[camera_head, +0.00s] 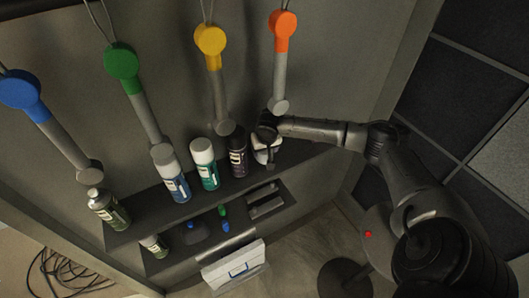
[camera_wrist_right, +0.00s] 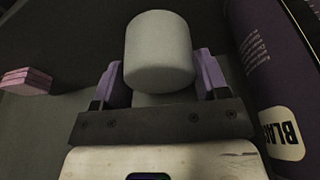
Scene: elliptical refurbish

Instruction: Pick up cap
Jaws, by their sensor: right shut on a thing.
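The cap (camera_wrist_right: 158,50) is a plain pale grey-white cylinder in the right wrist view. It sits between the purple-padded fingers of my right gripper (camera_wrist_right: 160,78), which is shut on it. In the head view my right gripper (camera_head: 267,150) is at the right end of the upper shelf, just right of a dark bottle. The cap cannot be told apart from the gripper's pale parts there. My left gripper is not in view.
The dark bottle (camera_head: 238,152) stands close beside the gripper, its label large in the wrist view (camera_wrist_right: 262,70). White-topped bottles (camera_head: 204,165) (camera_head: 174,178) and an olive bottle (camera_head: 108,208) stand farther left. Coloured hanging tools, including an orange one (camera_head: 282,32), line the wall. A white case (camera_head: 233,267) lies below.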

